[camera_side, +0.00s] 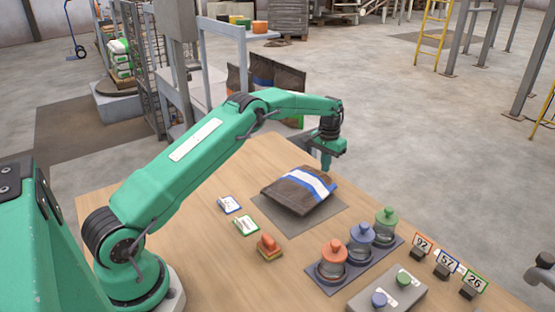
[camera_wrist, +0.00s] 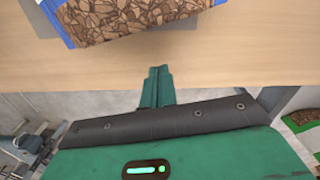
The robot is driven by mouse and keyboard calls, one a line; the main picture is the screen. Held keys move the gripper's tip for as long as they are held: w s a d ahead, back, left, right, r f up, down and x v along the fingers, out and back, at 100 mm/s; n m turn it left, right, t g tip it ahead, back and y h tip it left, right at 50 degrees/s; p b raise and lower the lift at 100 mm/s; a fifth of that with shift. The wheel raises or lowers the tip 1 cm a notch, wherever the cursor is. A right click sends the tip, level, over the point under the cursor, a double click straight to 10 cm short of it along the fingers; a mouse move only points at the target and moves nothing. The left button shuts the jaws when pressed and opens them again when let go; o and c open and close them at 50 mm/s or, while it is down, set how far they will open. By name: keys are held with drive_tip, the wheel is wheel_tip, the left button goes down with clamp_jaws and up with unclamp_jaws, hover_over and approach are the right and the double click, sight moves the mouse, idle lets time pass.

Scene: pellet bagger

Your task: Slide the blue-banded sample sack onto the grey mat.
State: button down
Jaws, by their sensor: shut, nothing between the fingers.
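The sample sack (camera_side: 296,193) is dark brown with a white and blue band and lies flat. In the side view it rests over the grey mat (camera_side: 287,226), with bare mat showing along its near side. In the wrist view the sack (camera_wrist: 125,16) is cut off by the top edge, and its side toward my gripper seems to reach slightly past the mat's edge. My gripper (camera_side: 327,166) is shut and empty, low beyond the sack's far side. Its closed fingers (camera_wrist: 157,74) point at the sack across a strip of bare wood, not touching it.
A tray (camera_side: 327,284) with several knobbed jars stands right of the mat. Number cards (camera_side: 447,264) and a grey block (camera_side: 390,300) are nearby. Small tags (camera_side: 229,204) and an orange stamp (camera_side: 268,247) lie left of the mat. Dark sacks (camera_side: 275,76) stand behind the table.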

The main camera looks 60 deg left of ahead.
sight(315, 169)
drive_tip(key=shift+f, duration=0.85)
drive_tip(key=shift+s+r, duration=0.25)
drive_tip(key=shift+s+d, duration=0.2)
drive_tip(key=shift+s, duration=0.65)
drive_tip(key=shift+s+d, duration=0.2)
drive_tip(key=shift+s, duration=0.65)
drive_tip(key=shift+s, duration=0.15)
drive_tip(key=shift+s+d, duration=0.2)
drive_tip(key=shift+s, duration=0.75)
drive_tip(key=shift+w, duration=0.1)
drive_tip(key=shift+w+a, duration=0.2)
drive_tip(key=shift+w, duration=0.8)
drive_tip(key=shift+w+a, duration=0.2)
drive_tip(key=shift+w, duration=0.75)
wheel_tip(315, 169, up, 10)
